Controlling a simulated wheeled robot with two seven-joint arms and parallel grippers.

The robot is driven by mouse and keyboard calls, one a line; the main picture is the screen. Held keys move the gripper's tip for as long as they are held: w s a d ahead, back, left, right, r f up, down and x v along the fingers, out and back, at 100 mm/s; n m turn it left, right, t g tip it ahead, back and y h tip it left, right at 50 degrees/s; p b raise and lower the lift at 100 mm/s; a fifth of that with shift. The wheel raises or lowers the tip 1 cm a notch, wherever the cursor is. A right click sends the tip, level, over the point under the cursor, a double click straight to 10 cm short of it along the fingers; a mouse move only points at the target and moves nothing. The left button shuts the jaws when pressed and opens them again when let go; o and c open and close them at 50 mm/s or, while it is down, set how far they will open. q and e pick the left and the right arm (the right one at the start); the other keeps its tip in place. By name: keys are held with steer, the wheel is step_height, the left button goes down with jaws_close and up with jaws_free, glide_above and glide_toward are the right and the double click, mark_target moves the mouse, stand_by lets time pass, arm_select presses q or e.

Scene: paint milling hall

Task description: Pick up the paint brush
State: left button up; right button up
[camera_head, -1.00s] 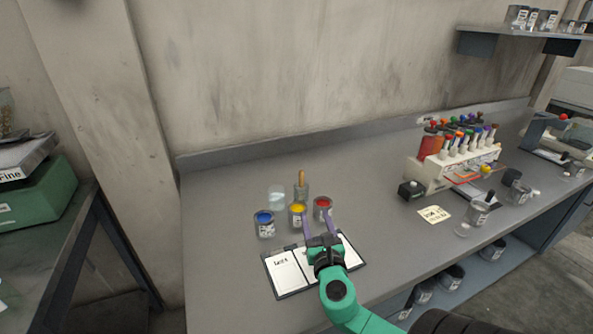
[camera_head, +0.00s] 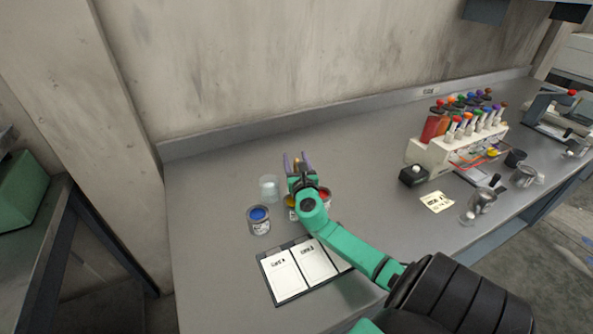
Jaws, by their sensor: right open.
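My right gripper (camera_head: 296,157) reaches over the bench with its two purple-grey fingers apart, pointing toward the wall. A small brown-orange piece of the paint brush (camera_head: 297,164) shows between the fingers. I cannot tell whether the fingers touch it. The rest of the brush and the glass jar it stood in are mostly hidden behind my gripper. My left gripper is not in view.
A blue paint can (camera_head: 259,220) and a clear glass (camera_head: 269,188) stand left of my gripper. A red can (camera_head: 325,195) and a yellow can (camera_head: 291,203) are partly covered by it.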

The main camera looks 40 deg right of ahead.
steer(key=shift+x, duration=0.85)
steer(key=c, duration=0.7)
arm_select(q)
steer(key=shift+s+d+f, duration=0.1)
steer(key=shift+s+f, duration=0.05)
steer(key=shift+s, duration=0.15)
arm_select(e)
jaws_close()
arm_select(q)
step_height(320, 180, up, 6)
steer(key=p, duration=0.6)
arm_select(e)
step_height(320, 180, up, 20)
